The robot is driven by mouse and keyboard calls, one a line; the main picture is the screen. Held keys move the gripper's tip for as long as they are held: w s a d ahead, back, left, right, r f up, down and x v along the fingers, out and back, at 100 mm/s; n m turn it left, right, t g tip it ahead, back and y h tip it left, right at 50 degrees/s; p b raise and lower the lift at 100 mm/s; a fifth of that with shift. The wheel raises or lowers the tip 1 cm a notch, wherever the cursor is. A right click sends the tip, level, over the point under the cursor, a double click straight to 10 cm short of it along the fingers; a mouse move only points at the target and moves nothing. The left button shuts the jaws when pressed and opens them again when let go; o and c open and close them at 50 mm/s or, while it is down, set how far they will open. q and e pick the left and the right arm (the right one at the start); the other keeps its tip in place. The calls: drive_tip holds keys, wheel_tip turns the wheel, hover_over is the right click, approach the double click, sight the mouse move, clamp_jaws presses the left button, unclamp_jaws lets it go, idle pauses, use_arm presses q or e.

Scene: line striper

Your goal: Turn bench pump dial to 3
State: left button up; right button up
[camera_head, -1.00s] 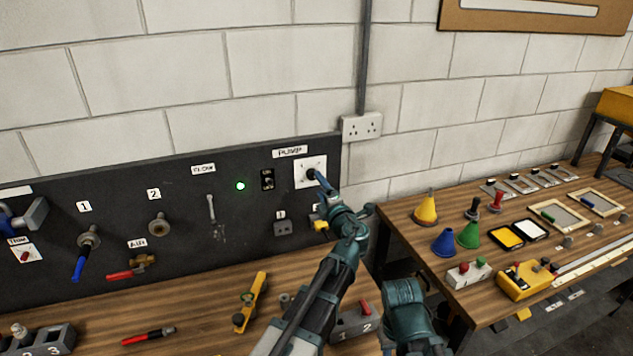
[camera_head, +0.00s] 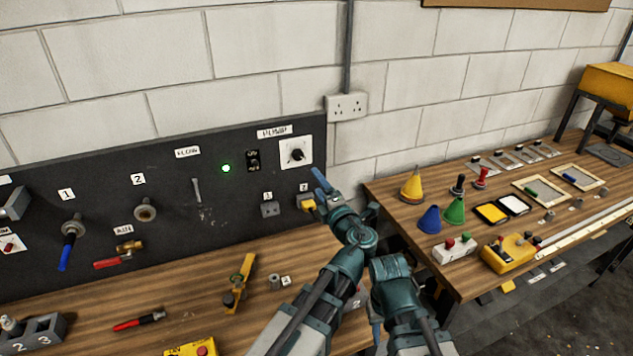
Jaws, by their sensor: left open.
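The pump dial (camera_head: 297,154) is a black knob on a white square plate, under a "PUMP" label (camera_head: 274,131) on the dark wall panel. The plate's markings and the knob's exact setting are too small to read. My left gripper (camera_head: 319,181) is open and empty, below and right of the dial and apart from it. Its blue fingers point up and to the left. My right arm shows only in part at the lower middle, and its gripper is not visible.
Left of the dial are a black switch (camera_head: 253,160) and a lit green lamp (camera_head: 226,168). A yellow-fronted socket (camera_head: 305,202) lies close below the gripper. A second bench (camera_head: 395,213) carries coloured cones and boxes.

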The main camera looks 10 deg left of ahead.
sight(299, 157)
use_arm(q)
drive_tip(key=w+a+n, duration=0.2)
drive_tip(key=w+n, duration=0.1)
drive_tip(key=n, duration=0.9)
drive_tip(key=w+a+n, duration=0.3)
drive_tip(key=w+n, duration=0.1)
drive_tip(key=n, duration=0.8)
drive_tip(key=w+a+n, duration=0.3)
drive_tip(key=w+n, duration=0.1)
drive_tip(key=n, duration=0.7)
drive_tip(key=shift+w+n, duration=0.25)
drive_tip(key=shift+n, duration=0.15)
clamp_jaws()
